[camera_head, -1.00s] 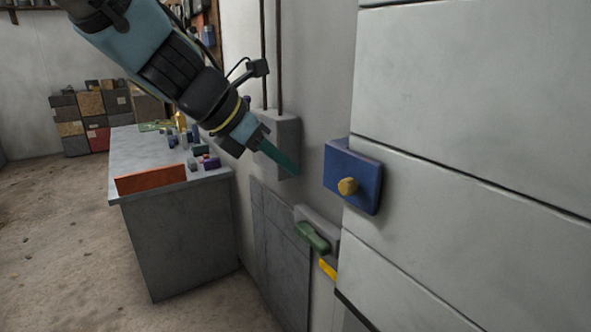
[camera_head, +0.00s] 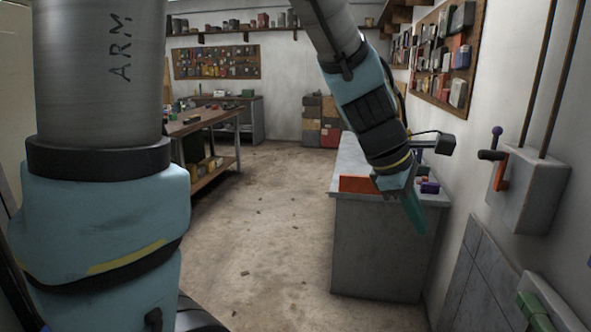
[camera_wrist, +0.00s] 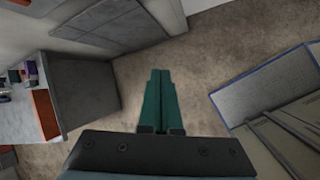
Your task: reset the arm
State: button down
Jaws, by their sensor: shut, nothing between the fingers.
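My gripper (camera_head: 412,212) hangs from my arm in the right half of the head view, pointing down and slightly right. Its green fingers are together and empty, in front of the grey workbench. In the wrist view my gripper (camera_wrist: 159,75) shows two green fingers side by side, touching, over bare floor. My upper arm fills the left of the head view.
The grey workbench (camera_head: 375,245) stands close behind my gripper, with an orange-red block (camera_head: 356,184) on it. A wooden table (camera_head: 205,122) stands farther back. Open floor (camera_head: 265,240) lies between.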

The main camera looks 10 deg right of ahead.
jog(key=w+a+f+m+y, duration=0.2)
jog(key=a+m, duration=0.1)
jog(key=a, duration=0.8)
jog(key=w+a+f+m+t+y, duration=0.1)
jog(key=w+a+f+m+y, duration=0.1)
jog(key=a, duration=0.8)
jog(key=w+a+f+m+y, duration=0.1)
jog(key=w+a+f+m, duration=0.2)
jog(key=a+m, duration=0.3)
jog(key=a+f, duration=0.1)
jog(key=a, duration=0.4)
jog(key=shift+a+f+y, duration=0.15)
jog(key=shift+a+y, duration=0.15)
jog(key=shift+y, duration=0.1)
jog(key=shift+w, duration=0.1)
